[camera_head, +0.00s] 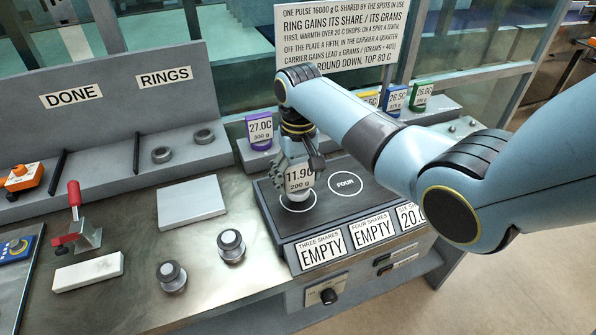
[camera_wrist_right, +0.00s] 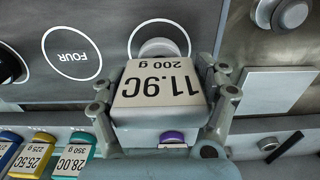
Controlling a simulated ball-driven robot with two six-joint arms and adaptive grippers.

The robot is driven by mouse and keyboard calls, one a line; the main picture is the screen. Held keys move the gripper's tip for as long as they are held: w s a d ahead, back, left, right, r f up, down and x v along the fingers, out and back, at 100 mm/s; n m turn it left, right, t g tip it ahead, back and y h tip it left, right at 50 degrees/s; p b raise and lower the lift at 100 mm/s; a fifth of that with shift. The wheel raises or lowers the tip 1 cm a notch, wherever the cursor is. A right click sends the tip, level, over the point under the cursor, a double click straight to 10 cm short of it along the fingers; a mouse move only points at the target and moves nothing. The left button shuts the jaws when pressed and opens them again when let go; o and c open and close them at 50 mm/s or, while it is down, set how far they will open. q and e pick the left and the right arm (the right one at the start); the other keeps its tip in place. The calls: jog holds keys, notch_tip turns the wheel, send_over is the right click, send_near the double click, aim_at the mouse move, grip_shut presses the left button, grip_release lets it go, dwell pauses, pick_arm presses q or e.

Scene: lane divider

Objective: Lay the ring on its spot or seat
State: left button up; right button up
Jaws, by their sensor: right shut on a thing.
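My right gripper (camera_head: 298,172) is over the left circled spot (camera_head: 283,204) of the dark plate. It is shut on a light grey block with a label "11.9C 200 g" (camera_wrist_right: 158,85); the label also shows in the head view (camera_head: 299,179). A round pale grey piece (camera_wrist_right: 158,47) shows just beyond the block, within the white circle; I cannot tell if they are joined or if it touches the plate. Two grey rings lie on the shelf under the RINGS sign, one left (camera_head: 161,154) and one right (camera_head: 204,136). My left gripper is out of view.
The spot marked FOUR (camera_head: 345,184) is bare. A purple labelled block (camera_head: 259,132), a blue one (camera_head: 394,98) and a green one (camera_head: 421,96) stand behind the plate. Two knobbed metal pieces (camera_head: 172,277) (camera_head: 231,246) and a grey slab (camera_head: 192,203) are on the bench.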

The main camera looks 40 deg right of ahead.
jog(key=shift+f, duration=0.3)
jog(key=shift+f, duration=0.4)
jog(key=o, duration=1.5)
notch_tip(320, 180, up, 12)
